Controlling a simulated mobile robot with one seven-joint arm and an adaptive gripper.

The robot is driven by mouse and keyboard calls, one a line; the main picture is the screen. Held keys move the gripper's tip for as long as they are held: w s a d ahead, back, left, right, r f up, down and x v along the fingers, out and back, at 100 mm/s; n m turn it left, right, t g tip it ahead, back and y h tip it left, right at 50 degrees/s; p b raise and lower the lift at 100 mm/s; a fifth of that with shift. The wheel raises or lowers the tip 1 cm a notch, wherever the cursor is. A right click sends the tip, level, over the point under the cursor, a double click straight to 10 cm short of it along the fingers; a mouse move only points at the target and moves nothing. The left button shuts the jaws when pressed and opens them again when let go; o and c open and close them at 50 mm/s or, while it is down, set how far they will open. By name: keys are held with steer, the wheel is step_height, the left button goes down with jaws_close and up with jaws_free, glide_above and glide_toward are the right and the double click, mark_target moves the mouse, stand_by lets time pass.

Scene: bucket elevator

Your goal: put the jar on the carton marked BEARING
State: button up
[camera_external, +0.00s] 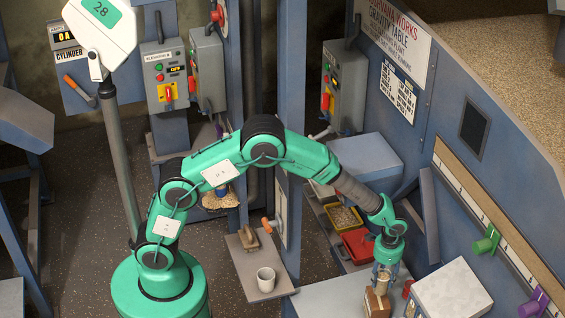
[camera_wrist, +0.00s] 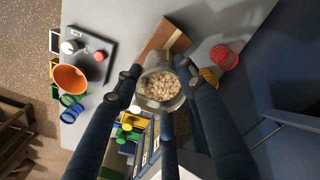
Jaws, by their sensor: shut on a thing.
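My gripper (camera_external: 386,262) is shut on a clear jar (camera_wrist: 160,88) of pale pellets. In the wrist view its dark fingers close around the jar's sides. In the external view the jar (camera_external: 380,281) hangs below my gripper, right above a small brown carton (camera_external: 376,304). The carton also shows in the wrist view (camera_wrist: 166,37), partly behind the jar. I cannot read a mark on it, and cannot tell whether the jar touches it.
A white-topped box (camera_external: 452,290) and a small red jar (camera_external: 408,288) stand close on the right. A red bin (camera_external: 358,245) and a yellow bin (camera_external: 344,218) lie behind. An orange bowl (camera_wrist: 70,79) shows in the wrist view. A white cup (camera_external: 266,279) stands on a separate shelf.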

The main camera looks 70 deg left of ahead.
mark_target(381, 284)
steer(key=shift+f, duration=1.65)
steer(key=shift+f, duration=0.1)
steer(key=o, duration=1.3)
steer(key=shift+c, duration=0.2)
step_height(381, 284, up, 12)
steer(key=shift+p, duration=0.3)
steer(key=shift+r, duration=0.2)
